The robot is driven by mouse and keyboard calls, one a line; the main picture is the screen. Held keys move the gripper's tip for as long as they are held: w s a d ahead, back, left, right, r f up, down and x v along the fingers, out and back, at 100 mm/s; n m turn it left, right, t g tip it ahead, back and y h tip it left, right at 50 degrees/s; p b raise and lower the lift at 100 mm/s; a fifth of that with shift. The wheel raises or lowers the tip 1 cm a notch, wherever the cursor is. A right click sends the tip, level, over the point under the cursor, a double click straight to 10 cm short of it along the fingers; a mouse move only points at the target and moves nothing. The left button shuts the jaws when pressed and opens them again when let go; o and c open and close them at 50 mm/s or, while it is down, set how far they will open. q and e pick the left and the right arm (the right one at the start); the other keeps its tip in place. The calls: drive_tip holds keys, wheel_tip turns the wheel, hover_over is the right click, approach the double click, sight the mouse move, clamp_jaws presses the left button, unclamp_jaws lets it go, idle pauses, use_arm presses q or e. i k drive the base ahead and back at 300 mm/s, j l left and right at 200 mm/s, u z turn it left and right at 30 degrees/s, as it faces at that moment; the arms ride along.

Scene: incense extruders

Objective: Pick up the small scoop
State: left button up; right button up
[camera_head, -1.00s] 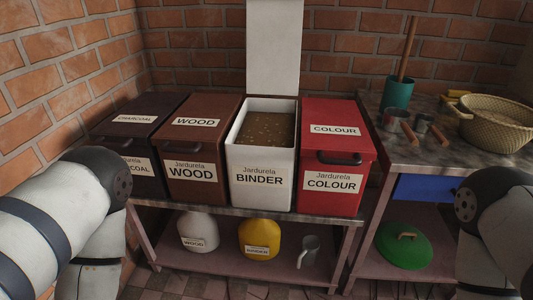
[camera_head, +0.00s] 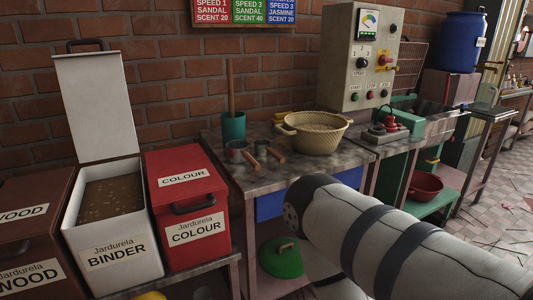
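Two metal scoops with wooden handles lie side by side on the metal-topped table, in front of the green cup. The left scoop (camera_head: 236,150) and the right scoop (camera_head: 262,148) look close in size, and I cannot firmly tell which is the small one. Their handles point toward the front right. Nothing holds them. Part of my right arm crosses the lower right, in front of the table, but its gripper is out of the picture. My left arm and gripper are not in view.
A green cup (camera_head: 233,126) with a wooden stick stands behind the scoops. A wicker basket (camera_head: 315,139) sits to their right. The open white binder box (camera_head: 115,245) and the red colour box (camera_head: 187,218) stand left. The table (camera_head: 222,172) is bare in front of the scoops.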

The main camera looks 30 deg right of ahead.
sight(262, 148)
drive_tip(key=z, duration=2.15)
drive_tip(key=u, duration=2.3)
drive_tip(key=l+u, duration=0.15)
drive_tip(key=l, duration=0.85)
